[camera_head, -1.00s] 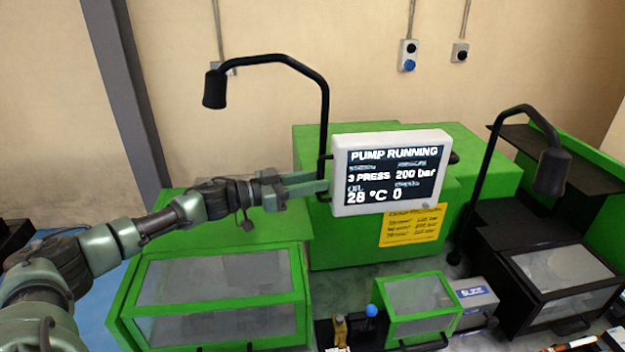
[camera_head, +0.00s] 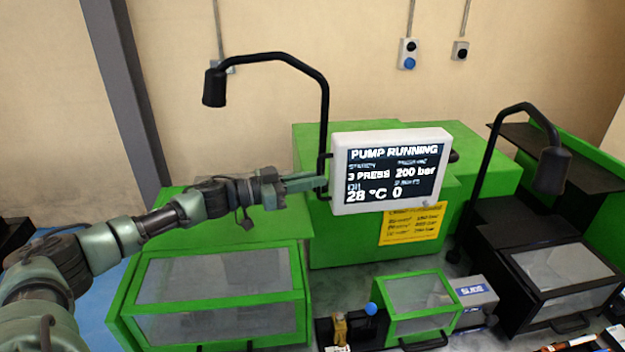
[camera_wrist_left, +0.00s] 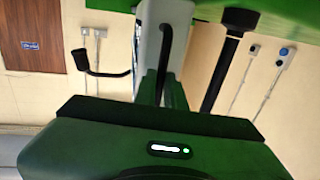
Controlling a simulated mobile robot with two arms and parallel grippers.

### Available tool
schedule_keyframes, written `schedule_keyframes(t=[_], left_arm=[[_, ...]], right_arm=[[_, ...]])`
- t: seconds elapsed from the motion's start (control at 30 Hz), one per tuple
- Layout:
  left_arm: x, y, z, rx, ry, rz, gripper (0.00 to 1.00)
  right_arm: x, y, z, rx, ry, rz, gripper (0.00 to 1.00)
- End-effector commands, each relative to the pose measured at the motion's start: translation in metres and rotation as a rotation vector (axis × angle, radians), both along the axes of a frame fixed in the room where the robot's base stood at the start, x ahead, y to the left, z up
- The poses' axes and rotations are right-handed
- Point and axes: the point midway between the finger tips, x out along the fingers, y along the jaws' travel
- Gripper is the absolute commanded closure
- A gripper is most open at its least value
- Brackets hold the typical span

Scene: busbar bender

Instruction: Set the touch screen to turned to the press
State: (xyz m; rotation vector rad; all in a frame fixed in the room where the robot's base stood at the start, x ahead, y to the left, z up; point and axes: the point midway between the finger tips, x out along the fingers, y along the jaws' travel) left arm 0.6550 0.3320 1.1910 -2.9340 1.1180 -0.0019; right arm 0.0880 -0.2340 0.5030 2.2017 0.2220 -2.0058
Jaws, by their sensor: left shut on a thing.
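The touch screen (camera_head: 392,195) is a white panel in the middle of the head view. It reads "PUMP RUNNING", "3 PRESS" and "200 bar". A dark handle (camera_head: 324,172) stands out on its left edge. My left gripper (camera_head: 318,180) reaches in from the left and is shut on this handle. In the left wrist view, the white edge of the screen (camera_wrist_left: 151,50) and the dark handle (camera_wrist_left: 164,52) show in front of the gripper; the fingertips are mostly hidden there. My right gripper is not in view.
Black lamps stand left (camera_head: 214,88) and right (camera_head: 552,170) of the screen. Green cabinets (camera_head: 220,222) lie below and behind. A yellow notice (camera_head: 412,224) hangs under the screen. A small green guard box (camera_head: 420,304) and blue knob (camera_head: 371,308) sit in front.

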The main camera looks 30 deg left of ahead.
Motion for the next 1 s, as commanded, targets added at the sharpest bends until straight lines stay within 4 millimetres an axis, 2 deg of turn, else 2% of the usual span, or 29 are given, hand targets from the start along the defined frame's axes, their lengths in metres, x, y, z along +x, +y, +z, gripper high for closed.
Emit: schedule_keyframes(t=[0.77,1.0], left_arm=[[-0.001,0.0,-0.001,0.002,0.002,0.003,1.0],[-0.01,-0.013,-0.003,0.0,0.005,0.031,1.0]], right_arm=[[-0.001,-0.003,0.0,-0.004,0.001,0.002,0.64],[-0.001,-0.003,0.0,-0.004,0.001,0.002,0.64]])
